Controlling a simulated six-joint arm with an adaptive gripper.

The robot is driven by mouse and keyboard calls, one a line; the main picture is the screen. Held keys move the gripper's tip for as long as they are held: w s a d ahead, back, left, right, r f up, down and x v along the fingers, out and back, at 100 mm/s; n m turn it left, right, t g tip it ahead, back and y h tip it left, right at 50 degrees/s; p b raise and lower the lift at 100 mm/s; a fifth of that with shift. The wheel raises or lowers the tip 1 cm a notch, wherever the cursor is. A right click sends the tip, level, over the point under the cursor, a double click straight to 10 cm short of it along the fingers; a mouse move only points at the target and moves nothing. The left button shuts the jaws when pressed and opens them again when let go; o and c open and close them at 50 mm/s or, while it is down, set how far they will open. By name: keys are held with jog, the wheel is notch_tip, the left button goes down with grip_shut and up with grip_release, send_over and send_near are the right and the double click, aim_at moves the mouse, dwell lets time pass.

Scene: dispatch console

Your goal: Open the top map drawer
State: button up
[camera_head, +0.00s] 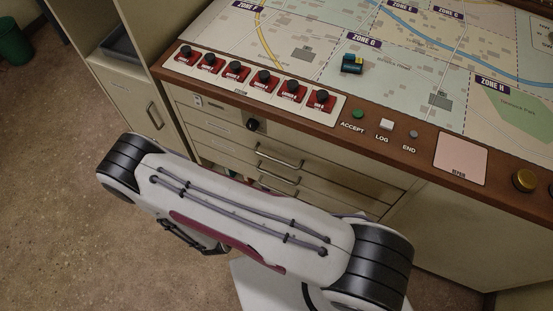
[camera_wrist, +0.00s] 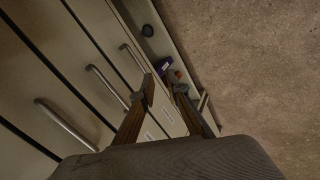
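The map drawers (camera_head: 232,138) are a stack of pale fronts under the console in the head view. The upper front has a label holder and a black knob (camera_head: 254,125). Bar handles (camera_head: 280,155) show on fronts below it. In the wrist view three bar handles show: a near one (camera_wrist: 65,125), a middle one (camera_wrist: 107,85) and a far one (camera_wrist: 132,57). My gripper (camera_wrist: 163,90) has its two fingers apart, with nothing seen between them, to the right of these handles. My arm hides the lower drawers and the gripper in the head view.
Above the drawers are red switches (camera_head: 264,80) and a blue-green block (camera_head: 352,64).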

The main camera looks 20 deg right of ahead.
jog(key=w+d+r+n+t+h, duration=0.1)
jog(key=w+d+r+t+h, duration=0.15)
jog(key=d, duration=0.35)
jog(key=n+t+h, duration=0.3)
jog(key=t+h, duration=0.1)
send_near(276, 161)
jog(key=x, duration=0.2)
jog(key=shift+w+d+f+y, duration=0.2)
jog(key=shift+d+y, duration=0.05)
jog(key=shift+d, duration=0.05)
jog(key=shift+w+d, duration=0.1)
jog(key=shift+x, duration=3.8)
jog(key=shift+r, duration=0.1)
grip_shut()
